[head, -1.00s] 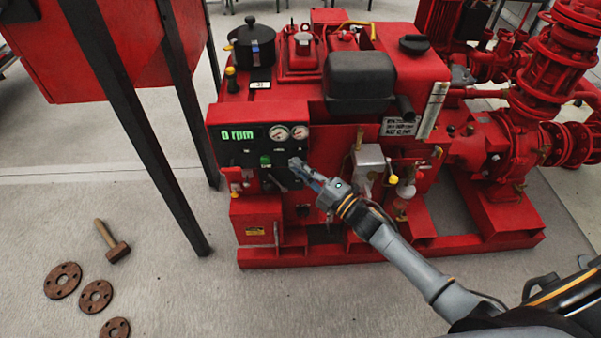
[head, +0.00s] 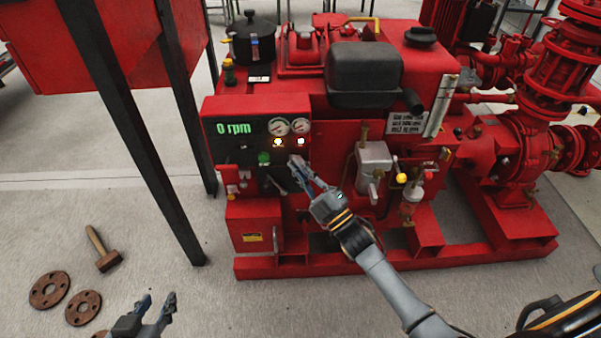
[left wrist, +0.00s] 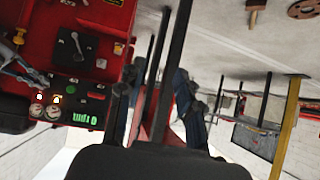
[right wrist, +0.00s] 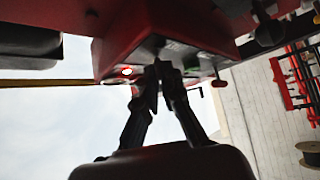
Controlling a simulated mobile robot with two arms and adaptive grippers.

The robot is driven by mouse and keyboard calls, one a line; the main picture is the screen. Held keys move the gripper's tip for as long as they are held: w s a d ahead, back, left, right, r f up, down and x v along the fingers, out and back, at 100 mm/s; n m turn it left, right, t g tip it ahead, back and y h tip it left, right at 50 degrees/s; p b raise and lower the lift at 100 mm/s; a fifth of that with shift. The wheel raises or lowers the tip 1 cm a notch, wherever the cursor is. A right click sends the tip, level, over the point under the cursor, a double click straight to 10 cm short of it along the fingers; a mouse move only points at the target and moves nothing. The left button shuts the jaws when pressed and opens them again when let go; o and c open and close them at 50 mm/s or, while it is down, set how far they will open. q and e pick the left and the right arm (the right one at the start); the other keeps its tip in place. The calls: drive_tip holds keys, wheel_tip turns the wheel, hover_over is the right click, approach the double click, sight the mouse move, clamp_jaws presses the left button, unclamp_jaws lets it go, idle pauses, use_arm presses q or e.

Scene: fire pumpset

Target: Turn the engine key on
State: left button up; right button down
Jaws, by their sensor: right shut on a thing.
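The black control panel (head: 240,140) on the front left of the red engine reads "0 rpm" in green. Two indicator lights are lit under the gauges, one amber (head: 278,142) and one reddish white (head: 300,141). My right gripper (head: 296,165) is at the panel's lower right, its fingertips closed together against the panel. In the right wrist view its fingertips (right wrist: 160,75) meet at the panel; the key between them is hidden. My left gripper (head: 158,302) is open and empty, low at the bottom left, away from the engine.
A black post (head: 140,150) of the red tank stand rises left of the panel. A hammer (head: 103,250) and brown flanges (head: 50,290) lie on the floor at left. A switch lever (head: 277,183) sits low on the panel.

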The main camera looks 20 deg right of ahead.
use_arm(q)
drive_tip(key=w+d+r+t+h+b, duration=0.1)
drive_tip(key=w+r+t, duration=0.3)
drive_tip(key=r, duration=0.5)
drive_tip(key=shift+w+d+t+h+b, duration=0.4)
drive_tip(key=shift+d+t, duration=0.35)
drive_tip(key=shift+t, duration=0.25)
use_arm(e)
drive_tip(key=shift+a+f+m+t+h, duration=0.1)
drive_tip(key=shift+f+m+t+h, duration=0.1)
drive_tip(key=shift+m+t+h, duration=0.75)
drive_tip(key=shift+m+g+y, duration=0.25)
drive_tip(key=shift+y, duration=0.1)
drive_tip(key=c, duration=1.5)
unclamp_jaws()
use_arm(q)
drive_tip(key=shift+f, duration=0.1)
use_arm(e)
drive_tip(key=v, duration=1.2)
